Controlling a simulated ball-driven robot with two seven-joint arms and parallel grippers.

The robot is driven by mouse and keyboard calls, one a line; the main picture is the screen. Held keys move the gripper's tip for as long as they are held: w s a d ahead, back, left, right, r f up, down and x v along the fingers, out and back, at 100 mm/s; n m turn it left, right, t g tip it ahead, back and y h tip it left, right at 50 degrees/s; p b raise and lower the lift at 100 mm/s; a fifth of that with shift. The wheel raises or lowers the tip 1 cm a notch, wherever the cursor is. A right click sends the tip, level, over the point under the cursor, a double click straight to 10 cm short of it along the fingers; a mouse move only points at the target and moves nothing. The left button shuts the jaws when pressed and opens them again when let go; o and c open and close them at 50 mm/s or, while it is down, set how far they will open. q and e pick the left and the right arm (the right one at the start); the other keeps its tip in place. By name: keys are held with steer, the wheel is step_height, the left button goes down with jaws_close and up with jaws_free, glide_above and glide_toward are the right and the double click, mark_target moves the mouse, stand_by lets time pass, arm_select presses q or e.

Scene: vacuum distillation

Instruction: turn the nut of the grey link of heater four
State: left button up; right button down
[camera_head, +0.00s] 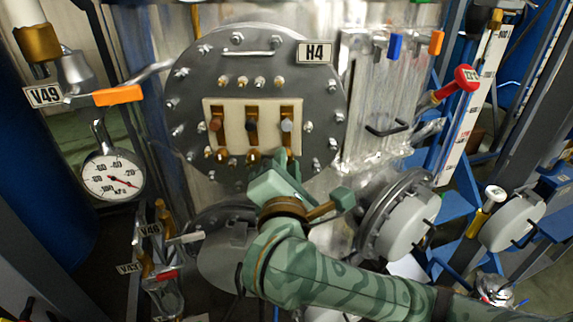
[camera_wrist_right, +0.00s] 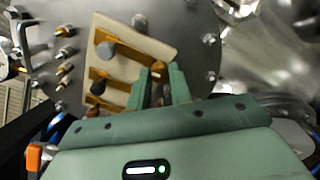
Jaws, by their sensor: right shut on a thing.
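The panel of heater four (camera_head: 314,51) carries three copper links on a pale plate (camera_head: 270,112). They bear brown, dark and grey knobs. The grey link (camera_head: 286,127) is the rightmost in the head view; its grey knob (camera_wrist_right: 107,50) is uppermost in the wrist view. My right gripper (camera_head: 284,162) is at the lower end of this link. In the wrist view its two fingers (camera_wrist_right: 162,85) are shut on the brass nut (camera_wrist_right: 158,70) of the grey link. In the head view the gripper mostly hides this nut. My left gripper is not in view.
Studs and bolts ring the round flange (camera_head: 184,105). The middle link's nut (camera_head: 252,157) is close left of my right gripper. A grey round cover (camera_head: 405,224) stands to the lower right. A pressure gauge (camera_head: 112,177) and an orange-handled valve (camera_head: 117,95) are at left.

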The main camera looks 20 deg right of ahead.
steer(key=shift+f+n+p, duration=0.1)
steer(key=shift+n+p, duration=6.7)
steer(key=shift+n, duration=8.1)
steer(key=c, duration=1.3)
jaws_free()
steer(key=shift+w, duration=0.1)
